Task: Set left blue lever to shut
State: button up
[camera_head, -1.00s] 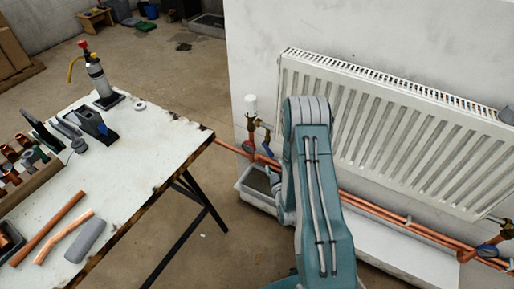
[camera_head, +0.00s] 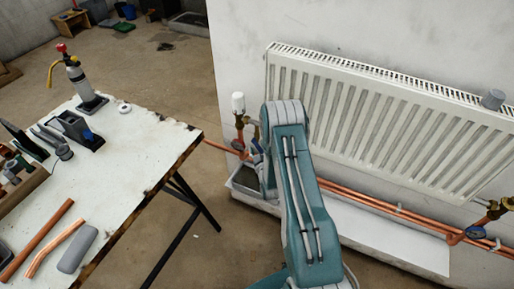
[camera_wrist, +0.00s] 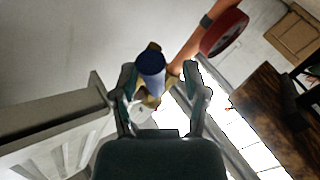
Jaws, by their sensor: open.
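The left blue lever (camera_wrist: 150,62) shows in the wrist view as a blue rounded grip on a brass valve, between and slightly beyond the fingertips. My gripper (camera_wrist: 160,80) is open, with one finger on each side of the lever's valve; I cannot tell whether either finger touches it. In the head view, the left valve (camera_head: 252,132) stands beside the radiator's left end, with its lever mostly hidden by my arm. My gripper is hidden there too. Another blue lever (camera_head: 497,245) sits on the right valve at the lower right.
The white radiator (camera_head: 385,125) hangs on the wall above copper pipes (camera_head: 390,208). A grey trough (camera_head: 243,190) lies below the left valve. A red round part (camera_wrist: 224,34) is near the lever in the wrist view. A worktable (camera_head: 130,165) with tools and pipes stands at left.

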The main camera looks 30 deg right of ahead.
jog(key=shift+w+d, duration=0.1)
jog(key=shift+d, duration=0.3)
jog(key=shift+a, duration=0.1)
grip_shut()
jog(key=shift+r, duration=0.15)
jog(key=n+g, duration=0.2)
jog(key=r+n+g, duration=0.1)
jog(key=shift+s+d+r, duration=0.1)
jog(key=shift+s+d, duration=0.1)
jog(key=shift+s, duration=0.05)
jog(key=n+g, duration=0.1)
jog(key=r+n+g+h, duration=0.1)
jog(key=n+g, duration=0.1)
jog(key=shift+s+r+g, duration=0.1)
jog(key=shift+s+g, duration=0.05)
jog(key=shift+g, duration=0.15)
dwell(0.5)
